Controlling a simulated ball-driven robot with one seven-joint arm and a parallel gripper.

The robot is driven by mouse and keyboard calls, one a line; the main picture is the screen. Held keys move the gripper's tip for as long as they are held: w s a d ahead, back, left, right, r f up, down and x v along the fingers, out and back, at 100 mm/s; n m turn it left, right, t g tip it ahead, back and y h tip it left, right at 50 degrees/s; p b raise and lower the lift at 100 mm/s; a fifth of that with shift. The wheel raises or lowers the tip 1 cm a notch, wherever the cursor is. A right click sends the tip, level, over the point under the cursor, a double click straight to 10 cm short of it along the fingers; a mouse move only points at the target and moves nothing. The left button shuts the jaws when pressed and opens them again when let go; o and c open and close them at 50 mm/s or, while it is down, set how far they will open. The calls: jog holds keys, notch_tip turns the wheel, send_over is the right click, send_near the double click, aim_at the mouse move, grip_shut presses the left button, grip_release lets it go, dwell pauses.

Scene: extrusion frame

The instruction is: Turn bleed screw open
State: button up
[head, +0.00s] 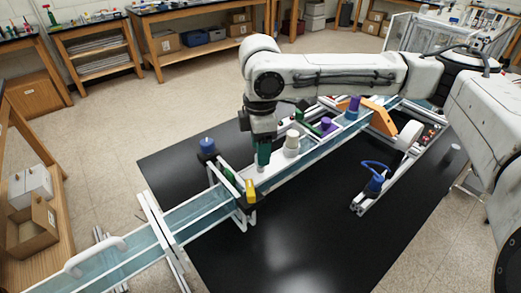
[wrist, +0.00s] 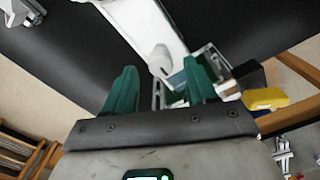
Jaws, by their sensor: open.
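I cannot tell for sure which part is the bleed screw. Several knob-like parts sit on the frame: a cream one (head: 291,143), a blue one (head: 207,144) and a purple one (head: 354,104). My gripper (head: 262,163) points down over the frame's rail, just left of the cream knob. In the wrist view its two green fingers (wrist: 161,82) are apart, with nothing held between them. A pale rounded part (wrist: 160,60) on the white extrusion shows beyond the gap between the fingers. Contact with it cannot be told.
A yellow block (head: 250,190) sits on the frame close to the gripper; it also shows in the wrist view (wrist: 265,98). A blue handle (head: 375,180) stands on a right-hand rail. An orange bracket (head: 381,118) is farther back. The black mat (head: 290,250) is clear in front.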

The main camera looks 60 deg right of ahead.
jog(key=shift+f, duration=1)
jog(key=c, duration=1.1)
